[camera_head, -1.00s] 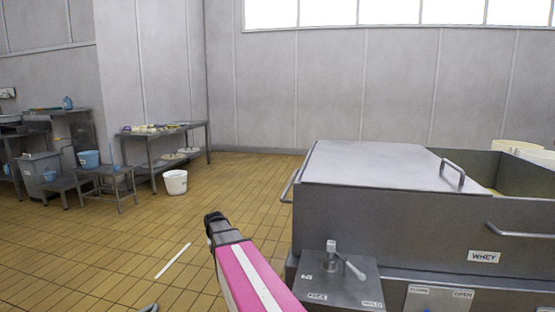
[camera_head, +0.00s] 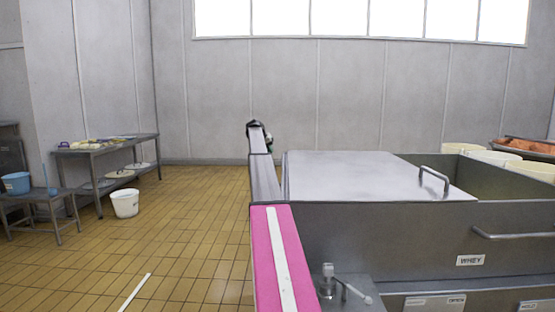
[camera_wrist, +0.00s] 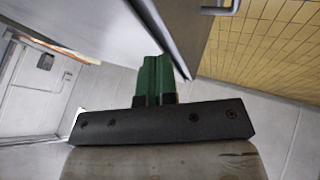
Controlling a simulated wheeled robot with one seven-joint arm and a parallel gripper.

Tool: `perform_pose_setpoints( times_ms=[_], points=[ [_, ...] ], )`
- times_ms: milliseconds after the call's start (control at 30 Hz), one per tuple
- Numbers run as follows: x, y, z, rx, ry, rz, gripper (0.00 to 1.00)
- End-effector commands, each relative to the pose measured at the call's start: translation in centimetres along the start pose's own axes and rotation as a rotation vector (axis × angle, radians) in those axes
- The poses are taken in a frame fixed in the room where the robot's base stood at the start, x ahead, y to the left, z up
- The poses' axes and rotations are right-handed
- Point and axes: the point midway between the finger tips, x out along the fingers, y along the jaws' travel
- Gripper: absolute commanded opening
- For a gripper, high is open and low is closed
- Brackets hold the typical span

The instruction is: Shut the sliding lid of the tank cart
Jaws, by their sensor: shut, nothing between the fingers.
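The tank cart (camera_head: 380,235) is a grey steel box labelled WHEY, at the right in the head view. Its flat sliding lid (camera_head: 350,175), with a bar handle (camera_head: 434,179) near its right edge, covers the left part of the tank. The right part is open. My gripper (camera_head: 269,141) is mostly hidden behind my arm in the head view, past the lid's far left corner. In the wrist view my gripper (camera_wrist: 153,80) shows green fingers shut together and empty, close to a grey panel that looks like the lid (camera_wrist: 85,28). Contact cannot be told.
A small valve box (camera_head: 345,292) stands at the cart's near left corner. Pale tubs (camera_head: 490,157) and a tray of orange contents (camera_head: 525,146) are behind the cart. A steel table (camera_head: 105,150) and white bucket (camera_head: 125,203) stand left. Tiled floor between is clear.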

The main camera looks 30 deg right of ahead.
Motion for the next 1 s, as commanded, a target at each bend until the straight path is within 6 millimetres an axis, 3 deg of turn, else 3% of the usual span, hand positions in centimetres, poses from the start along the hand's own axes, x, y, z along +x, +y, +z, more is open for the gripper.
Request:
perform_pose_setpoints(
  times_ms=[533, 733, 1000],
  points=[
    [9.6, -0.2, 0.1, -0.002, -0.001, -0.002, 0.0],
    [10.8, 2.3, 0.2, -0.002, -0.001, -0.002, 0.0],
    [11.3, 3.3, 0.2, -0.002, 0.0, -0.002, 0.0]
  ],
)
